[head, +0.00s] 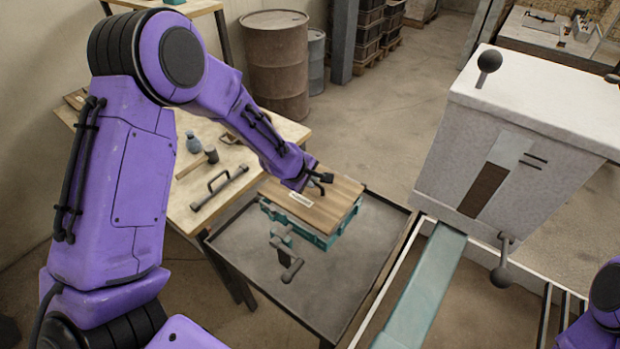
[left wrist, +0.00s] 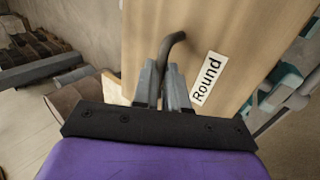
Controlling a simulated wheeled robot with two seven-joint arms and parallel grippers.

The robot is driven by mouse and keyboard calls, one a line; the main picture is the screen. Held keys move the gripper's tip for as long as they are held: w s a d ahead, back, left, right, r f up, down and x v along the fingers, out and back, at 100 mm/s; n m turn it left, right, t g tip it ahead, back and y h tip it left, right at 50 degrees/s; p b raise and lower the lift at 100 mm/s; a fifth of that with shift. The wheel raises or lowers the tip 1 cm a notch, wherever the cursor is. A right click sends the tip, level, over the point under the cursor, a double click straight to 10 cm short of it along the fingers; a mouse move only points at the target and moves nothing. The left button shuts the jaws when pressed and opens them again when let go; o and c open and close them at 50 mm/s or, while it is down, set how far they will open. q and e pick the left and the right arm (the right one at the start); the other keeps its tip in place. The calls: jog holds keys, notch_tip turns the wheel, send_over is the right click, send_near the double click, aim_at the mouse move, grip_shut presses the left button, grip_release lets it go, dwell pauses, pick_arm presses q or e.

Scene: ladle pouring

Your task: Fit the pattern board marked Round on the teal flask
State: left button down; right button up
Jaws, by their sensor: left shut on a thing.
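The wooden pattern board (head: 334,205) carries a white label that reads "Round" in the left wrist view, where the board (left wrist: 225,35) fills the middle. My left gripper (head: 319,180) is shut on the dark bent handle (left wrist: 172,45) on the board's top. The board is flat or nearly so over the teal flask (head: 300,229), covering most of it. I cannot tell whether they touch. Part of the flask also shows past the board's right edge in the left wrist view (left wrist: 286,76). My right gripper is out of view.
The flask stands on a grey metal-topped table (head: 250,245), with a grey clamp-like handle (head: 286,256) in front. A wooden bench (head: 190,205) at left holds tools. A large pale box (head: 530,140) with knobbed rods is at right, beside a teal beam (head: 425,290).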

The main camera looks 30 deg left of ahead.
aim_at(310, 190)
pick_arm(q)
jog(key=shift+f, duration=0.25)
jog(key=shift+f+b, duration=0.5)
jog(key=shift+f, duration=0.25)
jog(key=shift+f, duration=0.1)
jog(key=shift+f, duration=0.2)
jog(key=shift+s+a+f+b, duration=0.2)
jog(key=shift+a+f+b, duration=0.05)
jog(key=shift+f+b, duration=0.35)
